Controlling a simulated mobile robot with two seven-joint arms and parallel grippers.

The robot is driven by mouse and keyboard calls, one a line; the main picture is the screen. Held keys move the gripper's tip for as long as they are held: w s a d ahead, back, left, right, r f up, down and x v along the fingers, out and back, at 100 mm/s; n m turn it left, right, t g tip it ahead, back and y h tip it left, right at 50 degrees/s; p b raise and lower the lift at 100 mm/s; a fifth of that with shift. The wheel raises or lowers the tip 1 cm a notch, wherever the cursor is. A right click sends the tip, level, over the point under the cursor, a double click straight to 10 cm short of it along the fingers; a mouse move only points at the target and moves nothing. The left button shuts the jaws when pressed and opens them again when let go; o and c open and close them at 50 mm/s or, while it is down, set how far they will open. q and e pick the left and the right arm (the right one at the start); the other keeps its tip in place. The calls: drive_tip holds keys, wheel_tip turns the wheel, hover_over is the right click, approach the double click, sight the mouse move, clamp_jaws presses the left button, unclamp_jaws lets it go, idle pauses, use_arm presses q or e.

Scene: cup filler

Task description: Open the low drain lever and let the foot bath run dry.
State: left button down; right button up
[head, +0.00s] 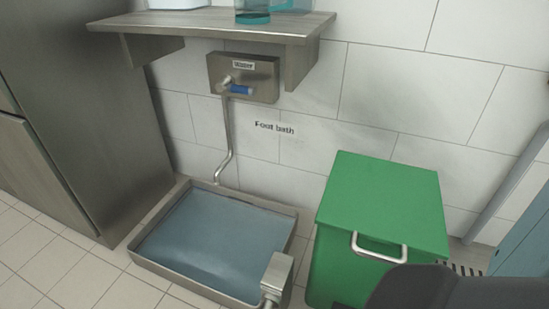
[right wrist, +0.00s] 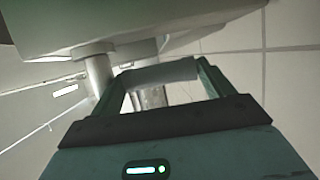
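The foot bath (head: 290,238) is a low grey tray on the floor against the wall, with blue-grey water (head: 205,240) in it. A small grey post (head: 277,278) stands at its front right corner, with a metal fitting (head: 269,298) at its base that the bottom edge of the picture cuts off. I cannot make out the drain lever's position there. My left gripper is not in view.
A green bin (head: 385,200) with a metal handle stands right of the bath. A wall box (head: 262,78) marked "Water" has a blue-handled tap (head: 240,90) and a pipe (head: 226,140) down to the bath. A shelf (head: 220,22) overhangs it. A steel cabinet (head: 95,110) stands left.

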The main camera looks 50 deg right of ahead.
drive_tip(key=shift+o, duration=1.3)
drive_tip(key=s+r+p, duration=0.1)
drive_tip(key=s+p, duration=0.1)
drive_tip(key=s, duration=0.5)
drive_tip(key=shift+s, duration=0.4)
